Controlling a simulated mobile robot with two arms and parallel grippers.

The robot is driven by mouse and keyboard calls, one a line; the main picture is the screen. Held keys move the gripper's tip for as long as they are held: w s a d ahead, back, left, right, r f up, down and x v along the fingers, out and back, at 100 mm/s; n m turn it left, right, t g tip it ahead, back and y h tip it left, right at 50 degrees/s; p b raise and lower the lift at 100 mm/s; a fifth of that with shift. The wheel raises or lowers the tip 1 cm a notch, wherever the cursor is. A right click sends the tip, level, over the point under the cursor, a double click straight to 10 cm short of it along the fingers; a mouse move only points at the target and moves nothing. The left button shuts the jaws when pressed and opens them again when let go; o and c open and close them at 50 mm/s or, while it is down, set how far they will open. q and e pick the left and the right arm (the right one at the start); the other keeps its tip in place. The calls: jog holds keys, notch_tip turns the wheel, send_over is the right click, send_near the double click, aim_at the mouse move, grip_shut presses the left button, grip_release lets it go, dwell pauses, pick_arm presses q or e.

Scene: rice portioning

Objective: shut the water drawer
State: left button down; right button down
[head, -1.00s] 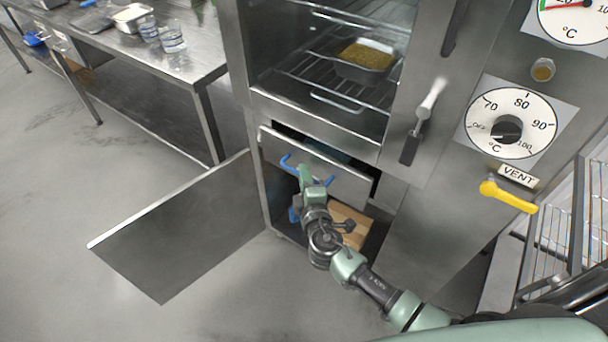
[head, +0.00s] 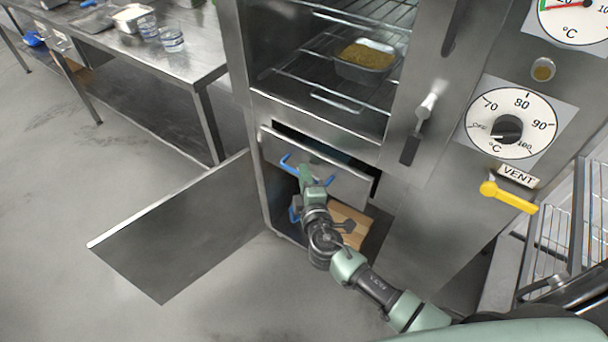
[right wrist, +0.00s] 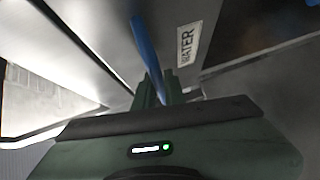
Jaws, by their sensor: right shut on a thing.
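The water drawer (head: 345,185) is a steel front low in the oven cabinet. It stands a little out from the frame, with a dark gap along its top edge. Its blue bar handle (head: 289,163) runs across the front. My right gripper (head: 305,174) is shut on this handle and hides its middle. In the right wrist view the blue handle (right wrist: 147,50) passes between the fingers (right wrist: 155,93), beside the label WATER (right wrist: 187,44) on the drawer front. My left gripper is not in view.
The lower cabinet door (head: 170,230) hangs wide open to the left. A wooden board (head: 349,219) lies below the drawer. Above, the oven chamber holds a pan of grain (head: 368,62) on a rack. A yellow vent lever (head: 508,197) sticks out at the right. The floor in front is clear.

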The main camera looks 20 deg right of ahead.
aim_at(314, 167)
dwell(0.4)
jog(key=w+d, duration=0.1)
jog(key=w+d+b, duration=0.1)
jog(key=d, duration=0.1)
jog(key=shift+w+d, duration=0.2)
jog(key=shift+w, duration=0.1)
jog(key=c, duration=1.5)
grip_release()
jog(key=shift+d, duration=0.1)
jog(key=s+a+r, duration=0.1)
jog(key=s, duration=0.6)
jog(key=shift+s, duration=0.3)
